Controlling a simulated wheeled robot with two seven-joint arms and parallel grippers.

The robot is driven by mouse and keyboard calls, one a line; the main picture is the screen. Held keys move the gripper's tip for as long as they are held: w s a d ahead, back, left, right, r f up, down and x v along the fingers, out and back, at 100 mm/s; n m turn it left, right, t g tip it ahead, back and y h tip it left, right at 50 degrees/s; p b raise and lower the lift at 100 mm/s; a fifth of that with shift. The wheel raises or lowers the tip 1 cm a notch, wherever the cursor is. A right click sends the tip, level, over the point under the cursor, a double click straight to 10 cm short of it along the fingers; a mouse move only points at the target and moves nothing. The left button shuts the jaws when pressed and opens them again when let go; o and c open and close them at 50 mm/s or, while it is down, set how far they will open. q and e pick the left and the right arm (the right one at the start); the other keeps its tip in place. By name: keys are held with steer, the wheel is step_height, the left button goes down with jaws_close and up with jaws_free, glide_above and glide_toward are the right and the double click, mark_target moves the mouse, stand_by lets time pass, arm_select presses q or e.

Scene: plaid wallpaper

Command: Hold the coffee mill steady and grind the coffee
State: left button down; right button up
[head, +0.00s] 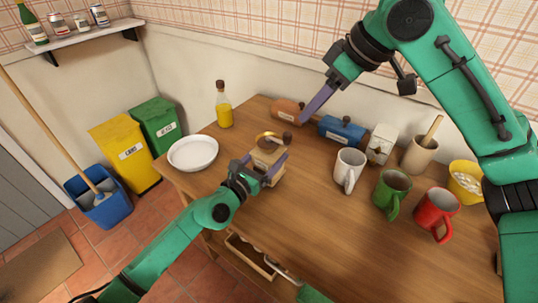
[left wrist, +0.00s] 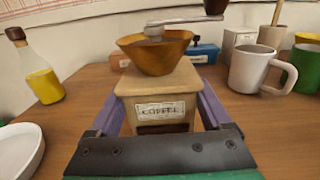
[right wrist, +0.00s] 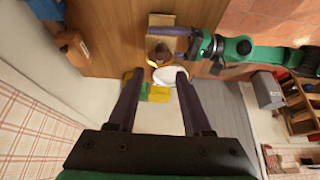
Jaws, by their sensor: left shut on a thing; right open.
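The wooden coffee mill (head: 267,157) stands upright on the table, with a label reading COFFEE on its body (left wrist: 160,110). A brass-coloured bowl (left wrist: 158,55) tops it, and a metal crank (left wrist: 185,21) reaches to a dark knob (head: 288,137). My left gripper (head: 266,169) is shut on the mill's body, one finger on each side. My right gripper (head: 304,120) is open and empty, raised above the back of the table, to the upper right of the mill. The mill also shows beyond its fingers in the right wrist view (right wrist: 161,35).
A white plate (head: 193,152) and oil bottle (head: 223,106) stand left of the mill. An orange-brown canister (head: 286,111) and blue canister (head: 341,131) lie behind it. White (head: 349,165), green (head: 391,190) and red (head: 436,210) mugs stand right. The table front is clear.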

mark_target(288, 134)
steer(key=shift+o, duration=1)
steer(key=s+a+r+m+t+h, duration=0.15)
steer(key=a+m+h, duration=0.25)
steer(key=m, duration=0.4)
steer(key=shift+m, duration=0.3)
steer(key=x, duration=1.1)
steer(key=shift+s+f, duration=0.1)
steer(key=shift+s, duration=0.1)
